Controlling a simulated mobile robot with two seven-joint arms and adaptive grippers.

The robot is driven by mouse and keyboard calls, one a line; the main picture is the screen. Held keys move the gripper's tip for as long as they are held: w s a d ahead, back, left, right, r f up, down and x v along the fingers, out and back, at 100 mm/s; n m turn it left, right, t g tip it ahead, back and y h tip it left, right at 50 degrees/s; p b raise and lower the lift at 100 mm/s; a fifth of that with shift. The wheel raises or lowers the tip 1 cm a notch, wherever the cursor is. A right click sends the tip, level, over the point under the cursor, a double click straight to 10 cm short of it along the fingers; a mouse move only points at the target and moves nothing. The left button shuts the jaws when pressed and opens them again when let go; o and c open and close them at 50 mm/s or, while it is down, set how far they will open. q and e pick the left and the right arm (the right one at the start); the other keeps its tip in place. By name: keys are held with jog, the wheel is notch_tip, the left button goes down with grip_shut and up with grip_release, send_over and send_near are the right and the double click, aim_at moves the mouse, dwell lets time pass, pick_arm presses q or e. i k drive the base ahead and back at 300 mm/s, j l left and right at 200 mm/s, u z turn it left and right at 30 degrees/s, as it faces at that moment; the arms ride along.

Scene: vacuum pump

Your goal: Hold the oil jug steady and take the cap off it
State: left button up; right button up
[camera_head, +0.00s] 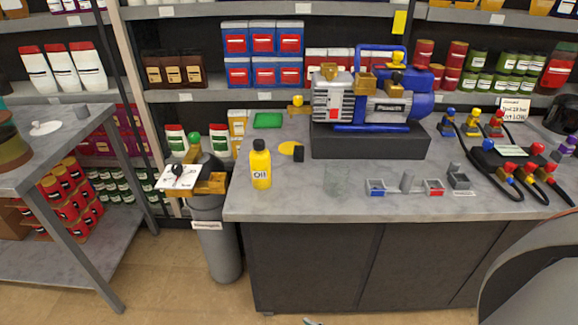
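The oil jug (261,168) is a yellow bottle with a white "Oil" label. It stands upright on the grey workbench (300,205), near its left end. A dark cap (259,144) sits on top of the jug. Neither of my grippers can be made out in the head view, and nothing is touching the jug. A tiny light sliver shows at the bottom edge of the picture, too small to identify.
A blue and grey vacuum pump (365,100) sits on a dark block behind the jug. A yellow disc (287,148) lies right of the jug. Gauges with hoses (500,160) lie at the right.

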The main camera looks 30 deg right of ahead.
aim_at(260, 165)
jog(key=i+j+z, duration=0.15)
jog(key=j+z, duration=0.3)
jog(key=i+j+z, duration=0.1)
jog(key=j+z, duration=0.2)
jog(key=z, duration=0.2)
